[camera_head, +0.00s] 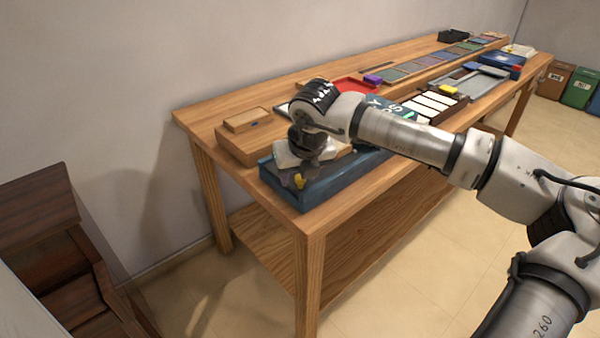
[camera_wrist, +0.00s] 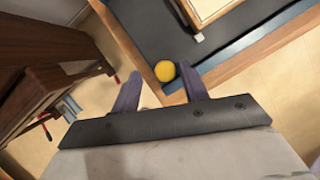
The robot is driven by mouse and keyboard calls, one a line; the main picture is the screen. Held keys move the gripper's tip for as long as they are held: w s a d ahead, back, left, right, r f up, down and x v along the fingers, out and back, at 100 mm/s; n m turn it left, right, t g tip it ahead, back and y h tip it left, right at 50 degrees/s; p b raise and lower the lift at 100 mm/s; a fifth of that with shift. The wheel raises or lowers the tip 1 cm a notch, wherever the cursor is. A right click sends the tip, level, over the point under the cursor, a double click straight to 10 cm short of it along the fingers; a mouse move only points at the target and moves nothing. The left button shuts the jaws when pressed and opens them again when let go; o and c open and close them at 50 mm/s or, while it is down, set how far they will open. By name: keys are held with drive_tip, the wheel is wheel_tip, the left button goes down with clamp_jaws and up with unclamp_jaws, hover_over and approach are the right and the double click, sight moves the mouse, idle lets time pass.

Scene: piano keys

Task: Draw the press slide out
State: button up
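The press is a blue box (camera_head: 312,195) at the near left corner of the wooden table. Its dark grey top shows in the wrist view (camera_wrist: 150,30), edged in blue. I take a round yellow knob (camera_wrist: 165,70) near its corner to be the slide's handle. The knob also shows in the head view (camera_head: 299,181). My gripper (camera_wrist: 159,72) is open, its two fingers apart, with the knob between or just beyond their tips; I cannot tell whether they touch it. My wrist hides much of the press in the head view.
A pale block (camera_wrist: 208,8) sits on the press, with a small white piece (camera_wrist: 199,38) beside it. A wooden box (camera_head: 245,142) stands behind. Dark brown furniture (camera_head: 45,230) stands at the left, beyond a floor gap. Trays and keys line the table further right.

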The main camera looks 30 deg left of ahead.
drive_tip(key=shift+d+r, duration=0.15)
drive_tip(key=shift+r, duration=0.25)
drive_tip(key=v, duration=1.3)
drive_tip(key=shift+b, duration=0.45)
drive_tip(key=shift+s+f, duration=0.1)
